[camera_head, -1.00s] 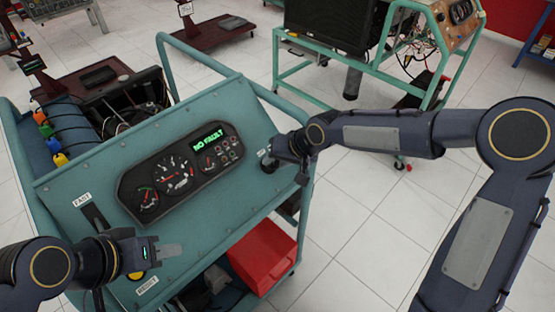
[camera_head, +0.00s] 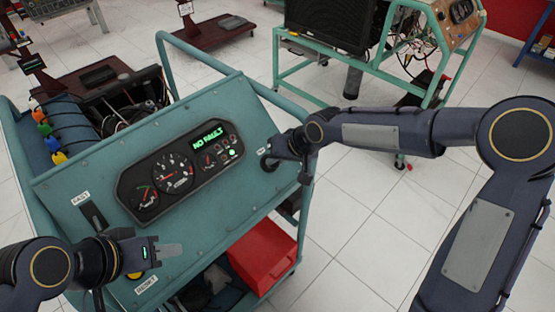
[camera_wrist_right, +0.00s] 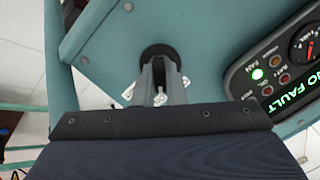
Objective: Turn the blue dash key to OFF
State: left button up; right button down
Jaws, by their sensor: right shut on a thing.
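The teal engine trainer's sloping panel (camera_head: 225,105) carries a dark gauge cluster (camera_head: 180,172), whose display reads NO FAULT in green. My right gripper (camera_head: 268,160) is at the panel's right side, over the round black key switch (camera_wrist_right: 160,52). In the right wrist view its fingers (camera_wrist_right: 158,82) are shut on the key at the switch. The key itself is hidden between the fingers, so its blue colour and exact position cannot be read. Small white labels beside the switch are partly covered. My left gripper (camera_head: 168,250) is over the panel's lower left; its finger opening is unclear.
A slider slot (camera_head: 94,215) and a yellow button (camera_head: 135,275) lie near my left gripper. A red box (camera_head: 262,257) sits on the cart's lower shelf. A second teal trainer frame (camera_head: 375,70) stands behind. White floor is open at the right.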

jog(key=n+b, duration=0.2)
jog(key=n, duration=0.1)
jog(key=shift+a+n, duration=0.1)
jog(key=shift+n, duration=0.3)
jog(key=shift+s+n+t+h+b, duration=0.1)
jog(key=shift+n+t+h+b, duration=0.45)
jog(key=shift+n, duration=1.25)
jog(key=c, duration=1.5)
grip_release()
jog(key=shift+r, duration=0.1)
jog(key=v, duration=0.7)
jog(key=shift+s+r, duration=0.1)
jog(key=shift+r, duration=0.2)
